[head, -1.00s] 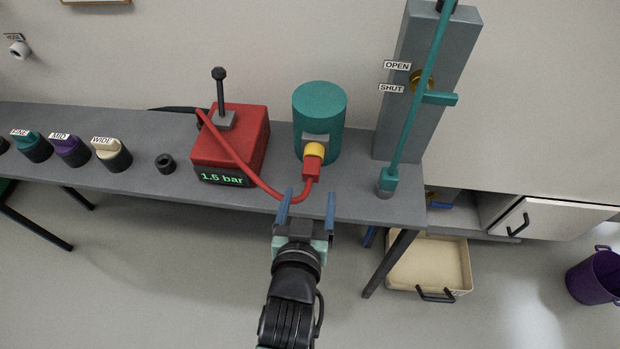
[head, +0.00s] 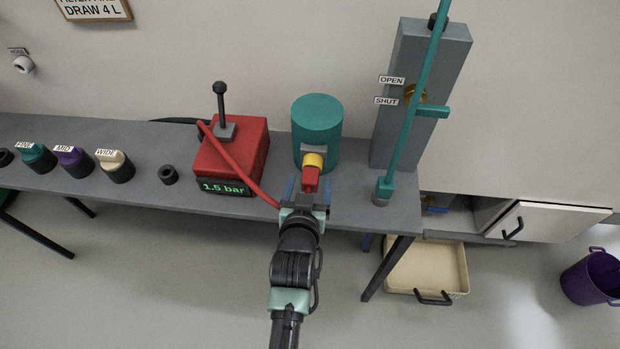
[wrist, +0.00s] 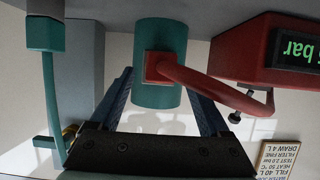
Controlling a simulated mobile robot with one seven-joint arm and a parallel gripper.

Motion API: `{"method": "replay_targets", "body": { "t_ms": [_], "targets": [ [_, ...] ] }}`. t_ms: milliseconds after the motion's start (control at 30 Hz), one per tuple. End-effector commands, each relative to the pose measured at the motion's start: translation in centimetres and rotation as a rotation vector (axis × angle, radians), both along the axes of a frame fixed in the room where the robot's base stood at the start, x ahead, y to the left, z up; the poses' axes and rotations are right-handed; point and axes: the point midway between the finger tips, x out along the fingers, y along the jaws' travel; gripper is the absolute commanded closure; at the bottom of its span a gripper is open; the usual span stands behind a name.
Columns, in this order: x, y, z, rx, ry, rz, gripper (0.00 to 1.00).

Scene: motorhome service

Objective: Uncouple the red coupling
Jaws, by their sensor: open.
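The red coupling (head: 311,178) sits at the front of the teal canister (head: 318,125), against a yellow collar (head: 313,160). A red hose (head: 243,172) runs from it to the red pump box (head: 232,155), whose display reads 1.5 bar. In the wrist view the red coupling (wrist: 160,67) is seen end-on in front of the teal canister (wrist: 161,30). My gripper (head: 306,188) is open, its blue fingers on either side of the coupling. In the wrist view the fingers stand apart with a gap to the coupling. The yellow collar is hidden there.
A grey post (head: 425,85) with a teal lever (head: 411,115) and OPEN and SHUT labels stands right of the canister. Labelled caps, including the WIDE cap (head: 115,165), and a black ring (head: 168,175) lie left. A cream tray (head: 428,268) is below right.

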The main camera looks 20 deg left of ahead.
Motion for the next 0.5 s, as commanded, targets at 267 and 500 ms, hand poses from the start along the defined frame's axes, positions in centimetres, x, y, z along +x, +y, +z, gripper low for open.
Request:
{"method": "replay_targets", "body": {
  "t_ms": [267,500],
  "targets": [
    [1.9,0.6,-0.8,0.0,-0.001,0.001,0.2],
    [2.0,0.7,-0.9,0.001,0.0,0.001,0.2]
  ]
}}
